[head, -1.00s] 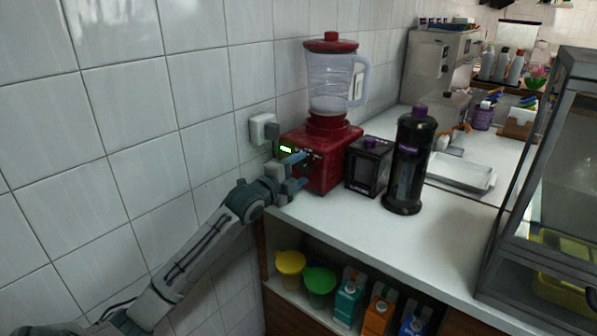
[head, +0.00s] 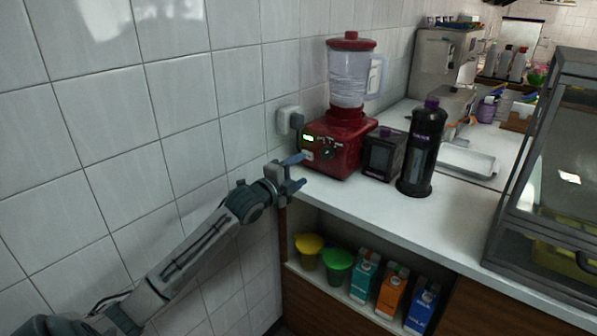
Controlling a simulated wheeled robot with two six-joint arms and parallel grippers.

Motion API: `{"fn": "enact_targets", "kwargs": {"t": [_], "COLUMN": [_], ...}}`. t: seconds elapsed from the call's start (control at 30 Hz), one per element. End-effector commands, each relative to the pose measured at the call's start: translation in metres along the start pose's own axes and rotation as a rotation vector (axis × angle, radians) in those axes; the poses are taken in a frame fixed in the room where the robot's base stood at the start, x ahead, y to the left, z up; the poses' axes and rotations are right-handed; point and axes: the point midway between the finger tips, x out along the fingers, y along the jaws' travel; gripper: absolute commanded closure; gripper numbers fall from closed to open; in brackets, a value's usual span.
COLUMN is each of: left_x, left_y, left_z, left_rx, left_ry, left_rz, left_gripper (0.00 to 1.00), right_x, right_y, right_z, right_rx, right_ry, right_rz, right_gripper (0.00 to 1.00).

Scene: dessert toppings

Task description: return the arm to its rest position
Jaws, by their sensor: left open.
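My left arm comes in from the lower left along the tiled wall. My left gripper (head: 298,171) is open and empty at the left end of the white counter (head: 400,200), in front of the red blender (head: 333,147) and apart from it. The blender stands upright with its clear jar and red lid on, and its small display is lit green. My right gripper is not in view.
A small black box (head: 383,154) and a tall dark bottle (head: 422,148) stand right of the blender. A glass case (head: 550,190) is at the right. Below the counter, a shelf holds yellow (head: 309,250) and green (head: 337,265) tubs and several cartons (head: 392,290).

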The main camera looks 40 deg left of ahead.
Motion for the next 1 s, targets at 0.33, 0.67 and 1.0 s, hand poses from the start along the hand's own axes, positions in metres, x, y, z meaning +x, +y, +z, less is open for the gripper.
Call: {"fn": "enact_targets", "kwargs": {"t": [0.33,0.67,1.0], "left_x": [0.000,-0.003,-0.086], "left_y": [0.000,0.105,0.341], "left_z": [0.000,0.025,0.039], "left_rx": [0.000,-0.213,-0.628], "left_ry": [0.000,-0.108,-0.401], "left_rz": [0.000,0.157,0.473], "left_gripper": [0.41,0.41,0.41], "right_x": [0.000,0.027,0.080], "right_y": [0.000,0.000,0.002], "right_z": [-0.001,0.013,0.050], "right_rx": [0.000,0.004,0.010], "right_ry": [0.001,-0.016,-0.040], "right_rz": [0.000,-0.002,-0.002], "right_gripper": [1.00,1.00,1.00]}}
